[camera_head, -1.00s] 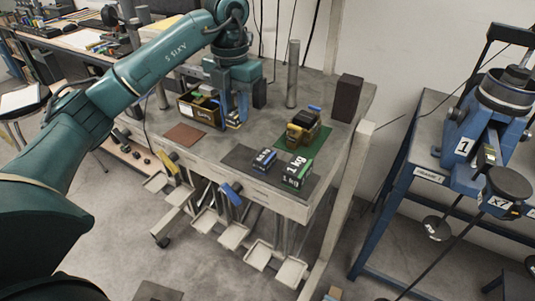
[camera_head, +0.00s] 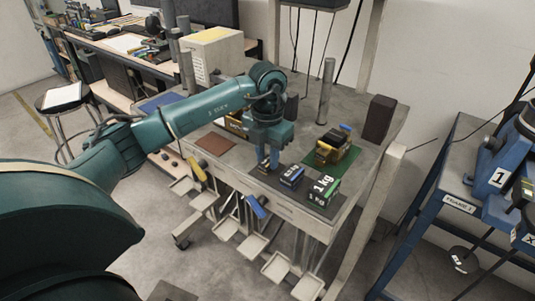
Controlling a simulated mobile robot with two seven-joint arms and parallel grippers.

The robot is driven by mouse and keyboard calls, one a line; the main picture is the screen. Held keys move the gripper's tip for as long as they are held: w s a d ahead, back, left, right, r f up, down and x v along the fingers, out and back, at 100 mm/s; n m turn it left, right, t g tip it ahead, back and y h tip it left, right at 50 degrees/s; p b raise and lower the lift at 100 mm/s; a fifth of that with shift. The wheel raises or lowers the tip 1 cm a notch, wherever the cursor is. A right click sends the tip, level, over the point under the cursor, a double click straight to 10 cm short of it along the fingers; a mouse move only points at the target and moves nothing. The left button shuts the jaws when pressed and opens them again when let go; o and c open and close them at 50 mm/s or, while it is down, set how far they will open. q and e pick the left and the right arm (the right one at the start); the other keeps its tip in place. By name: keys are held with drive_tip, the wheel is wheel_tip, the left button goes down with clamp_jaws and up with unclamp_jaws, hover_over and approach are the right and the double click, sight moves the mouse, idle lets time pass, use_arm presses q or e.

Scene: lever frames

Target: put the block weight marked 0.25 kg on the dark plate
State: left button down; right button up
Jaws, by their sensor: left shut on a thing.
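My left gripper (camera_head: 268,163) points down over the left end of the dark plate (camera_head: 298,196) and is shut on a small block (camera_head: 264,168). The block's marking is too small to read, and the fingers hide part of it. I cannot tell whether it touches the plate. To its right on the dark plate stand a block with a blue face (camera_head: 291,176) and a larger block marked 1 kg (camera_head: 323,190) with a green side. My right gripper is not in view.
A brown mat (camera_head: 215,144) lies to the left on the table. A green mat (camera_head: 361,161) with a yellowish block holder (camera_head: 334,149) lies behind the plate. A metal post (camera_head: 326,90) and a dark upright block (camera_head: 378,118) stand further back. Blue and yellow levers stick out at the front.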

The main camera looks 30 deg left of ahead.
sight(268, 160)
use_arm(q)
drive_tip(key=shift+f, duration=0.15)
drive_tip(key=c, duration=1.1)
unclamp_jaws()
drive_tip(key=shift+c, duration=0.2)
wheel_tip(268, 160, up, 12)
drive_tip(key=shift+r+b, duration=0.2)
drive_tip(key=shift+b, duration=0.1)
